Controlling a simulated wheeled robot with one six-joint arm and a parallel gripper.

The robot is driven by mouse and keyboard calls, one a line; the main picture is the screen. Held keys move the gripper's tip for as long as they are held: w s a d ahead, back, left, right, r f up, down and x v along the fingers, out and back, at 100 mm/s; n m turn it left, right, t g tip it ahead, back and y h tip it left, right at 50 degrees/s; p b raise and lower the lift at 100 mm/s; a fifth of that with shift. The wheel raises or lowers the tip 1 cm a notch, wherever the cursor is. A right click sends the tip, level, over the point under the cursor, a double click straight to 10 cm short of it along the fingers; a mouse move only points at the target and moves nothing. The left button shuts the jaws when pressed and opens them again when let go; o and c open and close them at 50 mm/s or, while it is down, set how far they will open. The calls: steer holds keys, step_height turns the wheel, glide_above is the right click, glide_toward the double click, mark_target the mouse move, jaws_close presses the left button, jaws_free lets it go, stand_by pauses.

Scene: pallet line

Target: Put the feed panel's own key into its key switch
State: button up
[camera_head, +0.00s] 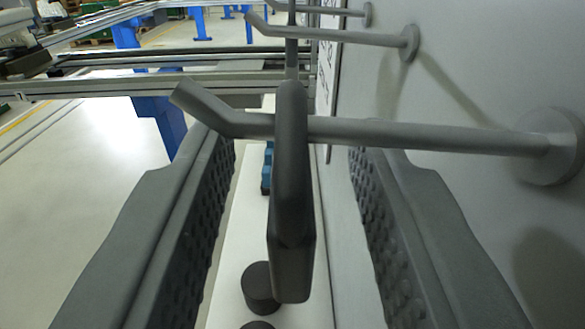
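A dark grey, flat piece (291,215), seen edge-on, hangs from a grey peg (420,136) with an upturned tip. It looks like a key or its fob, but no label or key bit shows. My gripper (290,155) is open, with one ribbed finger to the left of the hanging piece and one to the right. A gap shows on both sides, so neither finger touches it. The feed panel's key switch cannot be made out in this view.
The pegs stick out from a grey board (470,75) on the right. A farther peg (340,34) carries another dark hanging piece (292,50). Below are a dark round knob (261,286) and a blue item (267,170). Metal rails (180,84) cross behind; open floor lies left.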

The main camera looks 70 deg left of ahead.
steer(key=shift+x, duration=0.95)
jaws_close()
jaws_free()
